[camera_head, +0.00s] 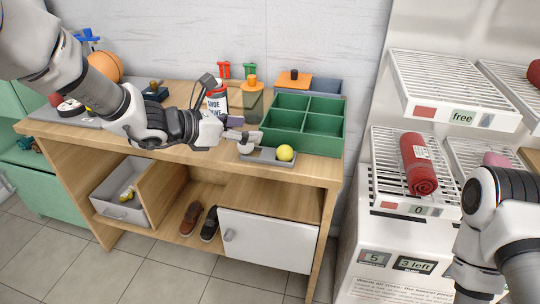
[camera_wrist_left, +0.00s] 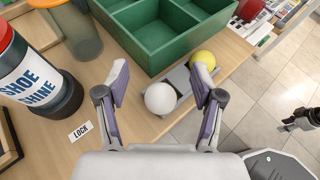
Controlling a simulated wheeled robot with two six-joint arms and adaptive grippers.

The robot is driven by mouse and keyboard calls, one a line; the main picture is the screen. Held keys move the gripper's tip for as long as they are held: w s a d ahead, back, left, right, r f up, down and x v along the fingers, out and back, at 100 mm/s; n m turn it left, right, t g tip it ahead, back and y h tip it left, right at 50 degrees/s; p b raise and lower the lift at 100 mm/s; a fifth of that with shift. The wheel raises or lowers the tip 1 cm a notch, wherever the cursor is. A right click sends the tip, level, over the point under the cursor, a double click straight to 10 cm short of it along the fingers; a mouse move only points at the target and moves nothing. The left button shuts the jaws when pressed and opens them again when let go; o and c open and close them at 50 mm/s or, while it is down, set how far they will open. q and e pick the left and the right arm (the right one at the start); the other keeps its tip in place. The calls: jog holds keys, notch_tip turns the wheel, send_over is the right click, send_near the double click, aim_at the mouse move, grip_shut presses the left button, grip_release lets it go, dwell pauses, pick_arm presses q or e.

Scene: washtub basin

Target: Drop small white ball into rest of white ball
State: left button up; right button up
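A small white ball (camera_wrist_left: 160,98) sits at the near end of a narrow grey holder (camera_wrist_left: 183,84). A yellow ball (camera_wrist_left: 203,60) sits at the holder's other end; it also shows in the head view (camera_head: 285,153). My left gripper (camera_wrist_left: 163,97) is open, with one finger on each side of the white ball and gaps between. In the head view the left gripper (camera_head: 247,138) is over the holder, and the white ball (camera_head: 245,147) is partly hidden. My right arm shows at the lower right of the head view; its fingertips cannot be made out.
A green compartment box (camera_head: 303,124) stands right behind the holder. A shoe shine can (camera_head: 217,101) and an orange-topped green container (camera_head: 252,97) are nearby. The wooden bench (camera_head: 180,152) has its front edge close to the holder. A rack with red rolls (camera_head: 418,165) stands right.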

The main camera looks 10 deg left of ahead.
pick_arm(q)
jog(key=v, duration=1.2)
